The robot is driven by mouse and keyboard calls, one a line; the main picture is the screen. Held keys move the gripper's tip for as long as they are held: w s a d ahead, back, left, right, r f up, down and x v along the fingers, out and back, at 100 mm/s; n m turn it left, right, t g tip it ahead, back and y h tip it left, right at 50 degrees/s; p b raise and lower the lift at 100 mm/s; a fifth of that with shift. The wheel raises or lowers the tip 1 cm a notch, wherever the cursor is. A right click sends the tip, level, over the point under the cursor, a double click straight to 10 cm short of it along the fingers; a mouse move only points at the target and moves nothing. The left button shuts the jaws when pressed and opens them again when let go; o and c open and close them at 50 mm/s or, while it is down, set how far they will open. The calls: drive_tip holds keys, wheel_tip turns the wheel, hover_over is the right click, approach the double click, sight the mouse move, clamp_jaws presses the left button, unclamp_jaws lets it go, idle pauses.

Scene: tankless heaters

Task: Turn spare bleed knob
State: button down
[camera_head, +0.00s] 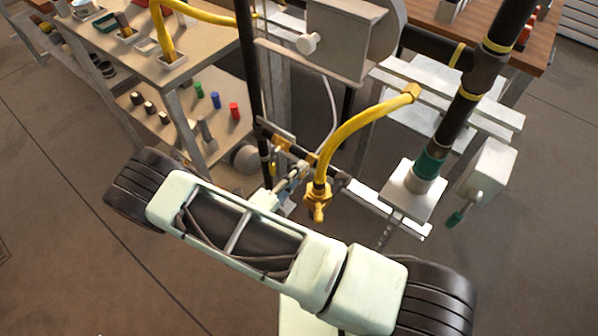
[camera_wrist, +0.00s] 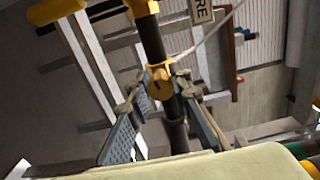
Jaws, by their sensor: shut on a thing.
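A brass-yellow knob (camera_wrist: 159,76) sits on a dark pipe in the wrist view, with a dark slot or mark on its face. My gripper (camera_wrist: 158,90) has one finger on each side of it, and the fingertips close on the knob. In the head view my gripper (camera_head: 294,176) reaches to the dark pipe, left of a brass valve (camera_head: 317,201) at the end of a yellow hose (camera_head: 352,128). The gripped knob is mostly hidden there by the fingers and pipework. I cannot tell how far it is turned.
A black upright pipe with a green-collared valve (camera_head: 431,160) stands to the right. A bench (camera_head: 205,65) with a lower shelf of small coloured parts stands at the left. A sign (camera_wrist: 201,10) shows in the wrist view.

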drive_tip(key=c, duration=1.7)
unclamp_jaws()
drive_tip(key=shift+c, duration=0.2)
drive_tip(key=v, duration=1.2)
drive_tip(key=shift+a, duration=0.1)
